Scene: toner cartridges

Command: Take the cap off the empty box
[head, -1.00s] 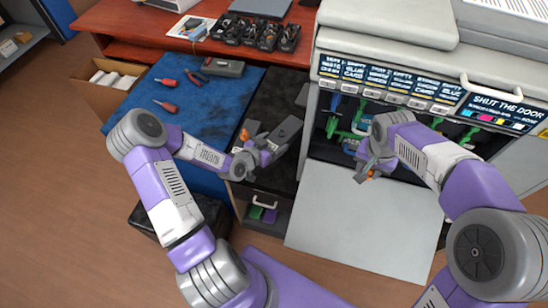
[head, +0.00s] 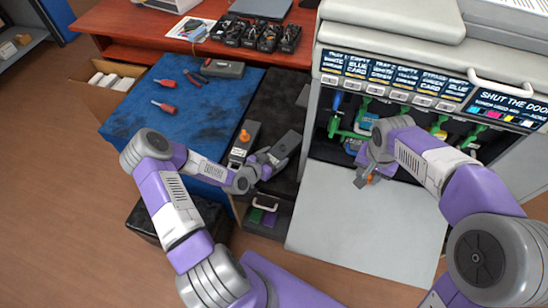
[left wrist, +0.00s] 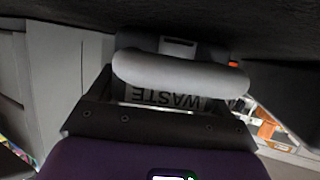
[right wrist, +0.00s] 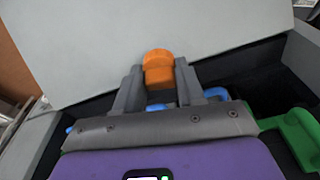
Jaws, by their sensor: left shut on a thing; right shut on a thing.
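My left gripper (head: 264,161) is shut on a dark grey box (head: 286,145), held tilted above the black mat. In the left wrist view, upside-down WASTE lettering on a grey box (left wrist: 168,98) shows beyond a pale rounded bar between my fingers. My right gripper (head: 367,177) is shut on an orange cap (right wrist: 158,70), in front of the open printer and apart from the held box. A second grey box (head: 238,155) with an orange cap (head: 244,137) on it is on the black mat, left of the held box. The held box's opening is not clear.
The printer's white door (head: 365,220) hangs open below green and blue parts. A blue mat (head: 190,110) with red-handled tools lies left. Several black cartridges (head: 258,34) sit on the red desk. An open drawer (head: 265,212) is below the black mat.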

